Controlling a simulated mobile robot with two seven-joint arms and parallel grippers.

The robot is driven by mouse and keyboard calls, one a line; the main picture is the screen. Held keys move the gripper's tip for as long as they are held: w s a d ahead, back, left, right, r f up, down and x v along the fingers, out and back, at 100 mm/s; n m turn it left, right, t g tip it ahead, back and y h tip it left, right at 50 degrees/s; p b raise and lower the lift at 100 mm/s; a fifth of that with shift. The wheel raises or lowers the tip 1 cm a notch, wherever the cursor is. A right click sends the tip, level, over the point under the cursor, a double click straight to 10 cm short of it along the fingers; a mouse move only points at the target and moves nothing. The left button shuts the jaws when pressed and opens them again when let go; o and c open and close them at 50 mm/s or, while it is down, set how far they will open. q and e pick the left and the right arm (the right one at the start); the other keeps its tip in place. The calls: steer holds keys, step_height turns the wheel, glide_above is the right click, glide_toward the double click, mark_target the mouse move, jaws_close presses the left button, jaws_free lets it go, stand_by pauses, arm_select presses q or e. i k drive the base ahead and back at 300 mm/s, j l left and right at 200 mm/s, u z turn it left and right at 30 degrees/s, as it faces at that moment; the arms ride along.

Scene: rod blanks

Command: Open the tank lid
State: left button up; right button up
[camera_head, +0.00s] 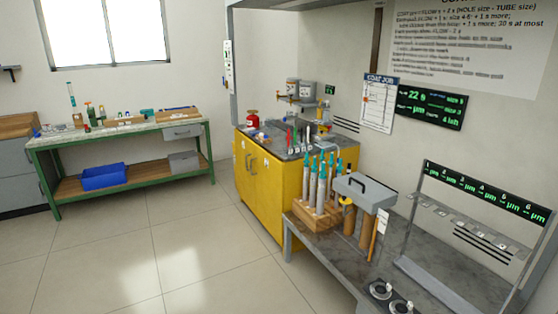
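A grey box-like cover (366,193) with a dark bar handle (357,182) on top shows right of the middle in the head view. It looks like the tank lid and appears closed. Brown upright cylinders (367,232) stand under it on the grey bench. A white tag (383,221) hangs at its right side. The tank's inside is hidden. Neither of my grippers is in view.
A wooden rack (314,222) with several syringes stands just left of the cover. Two small round dark-and-silver items (381,290) sit at the bench's front. A metal stand (437,272) with displays is at right. A yellow cabinet (258,188) stands behind; open floor lies left.

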mark_target(367, 193)
steer(key=i+j+z, duration=0.2)
steer(key=i, duration=0.2)
steer(key=i+z, duration=0.25)
steer(key=i, duration=0.15)
steer(key=i+j+z, duration=0.2)
steer(key=i, duration=0.2)
